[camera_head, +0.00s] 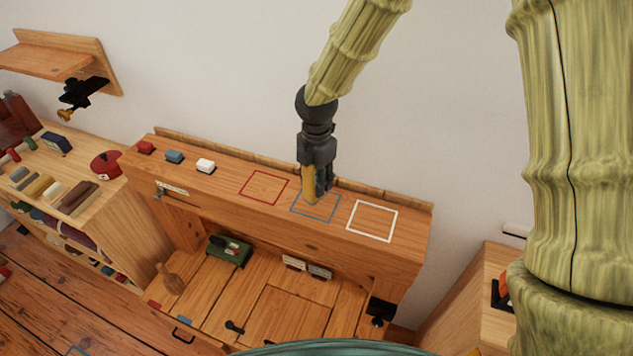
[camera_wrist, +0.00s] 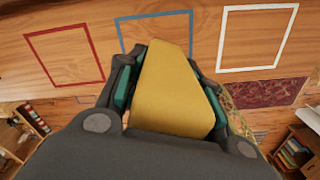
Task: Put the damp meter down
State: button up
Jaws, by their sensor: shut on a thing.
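The damp meter appears to be the yellow, block-shaped thing in my gripper (camera_head: 316,186). In the wrist view the yellow damp meter (camera_wrist: 168,92) fills the space between the two fingers, with teal pads against its sides. In the head view my gripper points down over the blue outlined square (camera_head: 325,215) on the wooden bench top. The meter's lower end is at or just above that square; I cannot tell whether it touches the wood. The blue outline also shows in the wrist view (camera_wrist: 127,36), partly hidden behind the meter.
A red outlined square (camera_head: 264,187) lies left of the blue one and a white outlined square (camera_head: 372,221) lies right; both look empty. A raised back strip (camera_head: 400,199) runs along the wall.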

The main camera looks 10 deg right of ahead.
jog(key=shift+w+d+r+p, duration=0.1)
jog(key=shift+w+p, duration=0.2)
jog(key=shift+w, duration=0.25)
jog(key=shift+s+f+p, duration=0.15)
jog(key=shift+f+p, duration=0.7)
jog(key=shift+f, duration=1)
jog(key=shift+f, duration=0.1)
jog(key=o, duration=1)
notch_tip(320, 180, up, 12)
jog(key=b, duration=0.3)
